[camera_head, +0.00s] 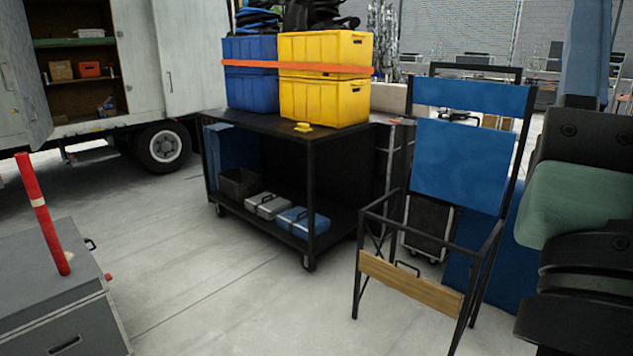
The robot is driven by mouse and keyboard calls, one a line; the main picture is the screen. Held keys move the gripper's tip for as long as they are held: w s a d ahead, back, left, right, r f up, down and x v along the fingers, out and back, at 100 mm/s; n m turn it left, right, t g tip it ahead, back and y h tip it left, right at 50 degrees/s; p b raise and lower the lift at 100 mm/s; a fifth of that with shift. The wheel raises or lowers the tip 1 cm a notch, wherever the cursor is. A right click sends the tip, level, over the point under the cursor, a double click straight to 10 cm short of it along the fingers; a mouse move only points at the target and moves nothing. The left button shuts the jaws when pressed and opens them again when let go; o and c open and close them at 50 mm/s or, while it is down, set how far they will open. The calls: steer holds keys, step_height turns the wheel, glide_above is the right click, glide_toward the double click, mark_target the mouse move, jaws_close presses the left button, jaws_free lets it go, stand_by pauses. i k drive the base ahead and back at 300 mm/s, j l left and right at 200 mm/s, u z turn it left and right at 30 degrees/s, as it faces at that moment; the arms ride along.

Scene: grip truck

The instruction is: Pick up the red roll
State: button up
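The only long red thing is a slim red cylinder (43,215) with a pale band, standing tilted on a grey case (50,290) at the left. I cannot tell whether it is the red roll. A small reddish-orange item (402,122) sits near the right end of the black cart, too small to make out. My gripper is not in view, so its distance from these things does not show.
The black wheeled cart (309,200) carries blue crates (250,90) and yellow crates (325,100). A blue folding chair (465,165) stands at the right. Large dark and green shapes (580,205) block the right edge. Clear concrete floor (210,280) lies between the case and cart.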

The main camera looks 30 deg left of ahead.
mark_target(22, 160)
steer(key=u, duration=1.65)
steer(key=i+l+u, duration=0.1)
steer(key=i+u, duration=0.25)
steer(key=i+l+u, duration=0.1)
steer(key=u, duration=0.25)
steer(key=i+l+u, duration=0.35)
steer(key=i+l, duration=0.3)
